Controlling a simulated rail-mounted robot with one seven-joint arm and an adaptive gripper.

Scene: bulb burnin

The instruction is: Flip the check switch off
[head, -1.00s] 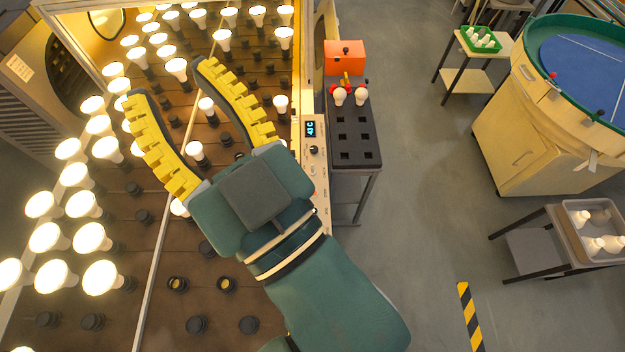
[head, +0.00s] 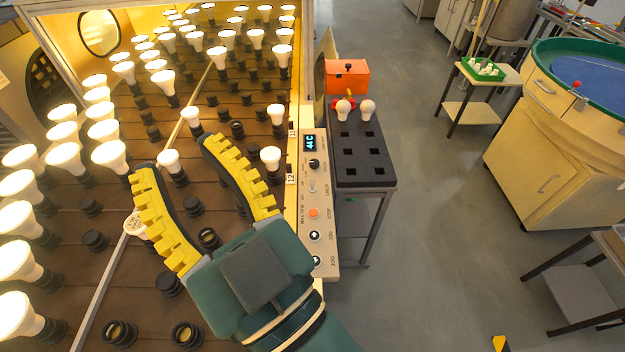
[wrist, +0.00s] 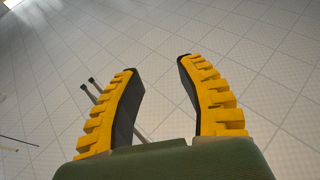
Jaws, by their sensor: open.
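The control panel (head: 319,203) runs along the right edge of the bulb bed. It carries a blue display reading about 44C, a black knob (head: 314,164), a small toggle switch (head: 312,187), an orange button (head: 314,213) and more round controls below. The labels are too small to tell which control is the check switch. My gripper (head: 175,153) has yellow ribbed fingers spread wide with nothing between them. It is over the bulb bed, left of the panel and apart from it. In the wrist view my gripper (wrist: 157,74) is open over pale tiled floor, with no panel in sight.
Lit bulbs (head: 110,155) and black sockets fill the bed (head: 75,260) around my gripper. Right of the panel, a black rack (head: 362,152) holds two white bulbs (head: 367,110), with an orange box (head: 346,76) behind. Open floor (head: 440,240) lies further right.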

